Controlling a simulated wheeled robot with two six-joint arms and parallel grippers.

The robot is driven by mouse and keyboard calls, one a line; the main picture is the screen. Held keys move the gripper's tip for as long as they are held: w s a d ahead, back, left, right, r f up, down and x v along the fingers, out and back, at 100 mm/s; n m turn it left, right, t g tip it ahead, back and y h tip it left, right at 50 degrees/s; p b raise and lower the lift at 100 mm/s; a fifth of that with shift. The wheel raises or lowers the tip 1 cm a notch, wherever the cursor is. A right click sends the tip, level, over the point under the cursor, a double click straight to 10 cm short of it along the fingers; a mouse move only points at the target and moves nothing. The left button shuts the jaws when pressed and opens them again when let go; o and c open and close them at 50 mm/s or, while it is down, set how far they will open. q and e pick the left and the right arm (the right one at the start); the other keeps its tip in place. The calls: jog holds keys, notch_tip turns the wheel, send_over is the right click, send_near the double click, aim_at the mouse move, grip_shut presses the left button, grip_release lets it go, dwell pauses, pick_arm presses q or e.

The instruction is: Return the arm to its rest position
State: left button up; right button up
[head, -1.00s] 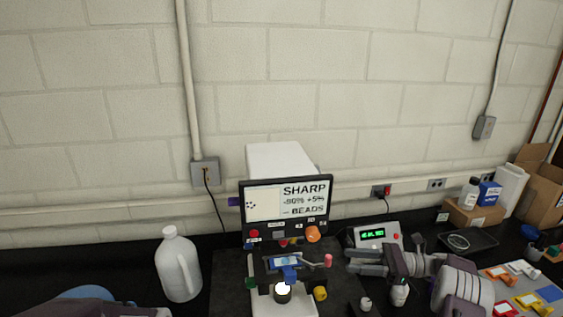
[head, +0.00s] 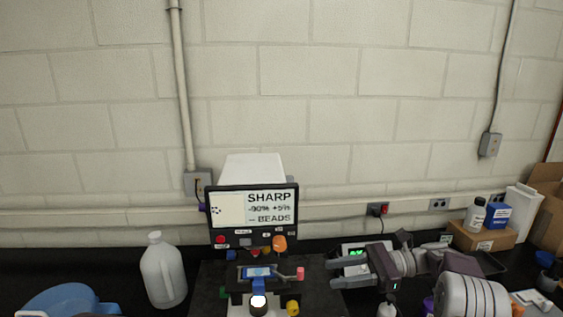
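My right gripper (head: 331,273) reaches in from the right, its two grey fingers pointing left. The fingers are apart with nothing seen between them. It is just right of the microscope-like device (head: 252,217), whose screen reads "SHARP", and does not appear to touch it. The gripper partly covers the meter with a green display (head: 352,248) behind it. My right forearm (head: 470,296) runs to the lower right. My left gripper is not in view.
A white jug (head: 163,272) stands left of the device, near a blue object (head: 72,301) cut by the bottom edge. A block wall closes the back.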

jog(key=s+a+f+n+g+h+b, duration=0.35)
jog(key=s+a+f+h, duration=0.45)
jog(key=s, duration=0.6)
jog(key=s+d+f+n+t+h+b, duration=0.1)
jog(key=s+d+f+n+h, duration=0.2)
jog(key=s+f, duration=0.15)
jog(key=s+d+f+n+t+h, duration=0.1)
jog(key=s+d+f+n+h, duration=0.1)
jog(key=s+f+n, duration=0.3)
jog(key=w+d+f+n+t+h, duration=0.3)
jog(key=d+f+n, duration=0.1)
jog(key=d, duration=0.3)
jog(key=shift+w+f, duration=0.25)
jog(key=shift+f, duration=0.55)
jog(key=shift+s+n, duration=0.15)
jog(key=shift+n, duration=0.1)
